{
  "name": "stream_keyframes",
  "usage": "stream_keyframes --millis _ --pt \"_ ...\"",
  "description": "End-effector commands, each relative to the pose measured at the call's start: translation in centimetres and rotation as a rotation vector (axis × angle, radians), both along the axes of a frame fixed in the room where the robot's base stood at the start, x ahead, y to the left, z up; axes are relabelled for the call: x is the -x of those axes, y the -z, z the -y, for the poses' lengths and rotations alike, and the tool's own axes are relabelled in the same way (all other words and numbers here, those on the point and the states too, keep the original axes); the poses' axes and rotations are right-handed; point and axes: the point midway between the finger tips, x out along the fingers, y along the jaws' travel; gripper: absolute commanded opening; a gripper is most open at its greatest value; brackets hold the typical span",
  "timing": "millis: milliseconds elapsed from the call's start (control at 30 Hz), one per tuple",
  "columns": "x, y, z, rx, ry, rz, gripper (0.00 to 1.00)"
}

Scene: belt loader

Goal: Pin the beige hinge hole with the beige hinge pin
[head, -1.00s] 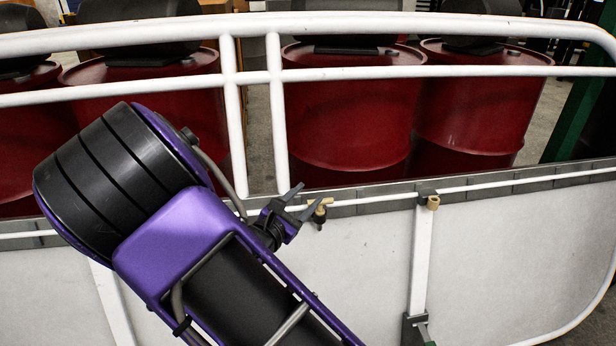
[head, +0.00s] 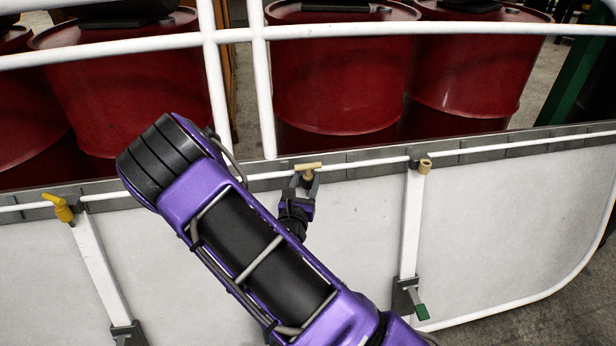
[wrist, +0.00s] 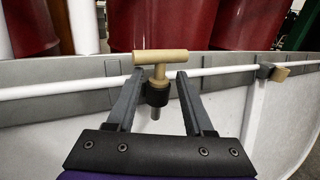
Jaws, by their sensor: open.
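The beige hinge pin (head: 308,166) is T-shaped and stands upright at the white rail. In the wrist view its beige crossbar (wrist: 160,57) lies above a short shaft, which passes into a black collar (wrist: 157,95) with a grey tip below. My gripper (head: 307,182) is open around the pin. In the wrist view its two fingers (wrist: 159,77) stand either side of the shaft, with visible gaps. The beige hinge hole (head: 425,166) is a beige piece at the top of the right post, right of my gripper; it also shows in the wrist view (wrist: 281,74).
A yellow piece (head: 62,207) sits at the top of the left post. A green-tipped lever (head: 422,312) is low on the right post. Red drums (head: 340,70) stand behind the white railing (head: 240,35). The white panel (head: 500,220) in front is mostly bare.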

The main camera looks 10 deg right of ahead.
Motion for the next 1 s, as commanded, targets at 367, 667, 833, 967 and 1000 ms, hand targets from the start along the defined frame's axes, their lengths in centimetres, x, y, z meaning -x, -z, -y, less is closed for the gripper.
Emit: stream_keyframes --millis 367,667,833,967,1000 --pt "-3.5 0.0 1.5 -0.001 0.001 0.001 0.52" --pt "-5.8 -0.2 2.4 0.000 0.000 0.000 0.52" --pt "-5.8 -0.2 2.4 0.000 0.000 0.000 0.49" --pt "-5.8 -0.2 2.3 0.000 0.000 0.000 0.25" --pt "-5.8 -0.2 2.3 0.000 0.000 0.000 0.18"
